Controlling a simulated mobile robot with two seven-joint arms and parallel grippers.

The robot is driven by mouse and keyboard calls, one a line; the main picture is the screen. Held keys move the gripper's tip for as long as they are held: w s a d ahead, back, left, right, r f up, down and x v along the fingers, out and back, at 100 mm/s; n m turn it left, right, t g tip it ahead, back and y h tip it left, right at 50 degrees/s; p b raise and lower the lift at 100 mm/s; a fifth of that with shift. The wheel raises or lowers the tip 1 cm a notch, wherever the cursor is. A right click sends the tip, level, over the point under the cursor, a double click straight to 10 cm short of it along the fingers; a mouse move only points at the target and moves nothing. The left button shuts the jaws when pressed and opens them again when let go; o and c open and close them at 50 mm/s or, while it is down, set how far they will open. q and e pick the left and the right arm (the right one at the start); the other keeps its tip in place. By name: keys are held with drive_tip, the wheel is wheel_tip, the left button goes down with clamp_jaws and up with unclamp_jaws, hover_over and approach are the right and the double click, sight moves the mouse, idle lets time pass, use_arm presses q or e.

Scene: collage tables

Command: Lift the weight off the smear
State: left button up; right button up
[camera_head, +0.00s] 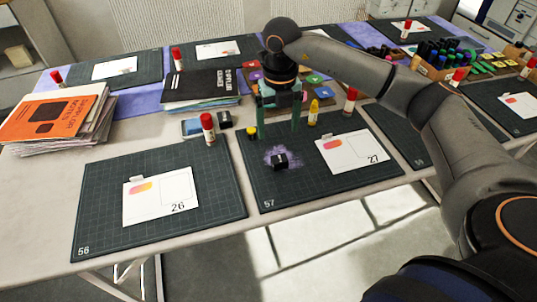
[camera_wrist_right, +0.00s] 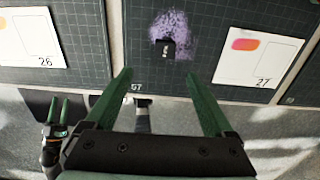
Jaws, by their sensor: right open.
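The weight (camera_head: 280,161) is a small black block with a white mark on it. It sits on the purple, powdery smear (camera_head: 269,154) on the dark cutting mat numbered 57 (camera_head: 330,190). In the right wrist view the weight (camera_wrist_right: 163,50) lies at the near edge of the smear (camera_wrist_right: 180,28). My right gripper (camera_head: 280,135) has its green fingers apart and empty, above the mat and apart from the weight. Its fingers also frame the lower middle of the wrist view (camera_wrist_right: 165,85). My left gripper (camera_wrist_right: 59,108) shows small at the lower left there, fingers apart.
A white card numbered 27 (camera_head: 352,151) lies right of the smear. A yellow bottle (camera_head: 313,113), a yellow-capped jar (camera_head: 252,133) and a red-capped glue stick (camera_head: 350,100) stand nearby. Mat 56 (camera_head: 225,205) with card 26 (camera_head: 161,194) lies left. The table's front edge is close.

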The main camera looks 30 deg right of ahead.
hover_over(279, 158)
drive_tip(key=f, duration=0.7)
drive_tip(key=shift+s+a, duration=0.25)
drive_tip(key=shift+a, duration=0.15)
drive_tip(key=shift+w+d+f, duration=0.1)
drive_tip(key=shift+d+f, duration=0.1)
drive_tip(key=shift+f, duration=1.15)
drive_tip(key=shift+w+d+f, duration=0.1)
drive_tip(key=shift+d+f, duration=0.1)
drive_tip(key=shift+f, duration=1.1)
clamp_jaws()
drive_tip(key=shift+r, duration=0.1)
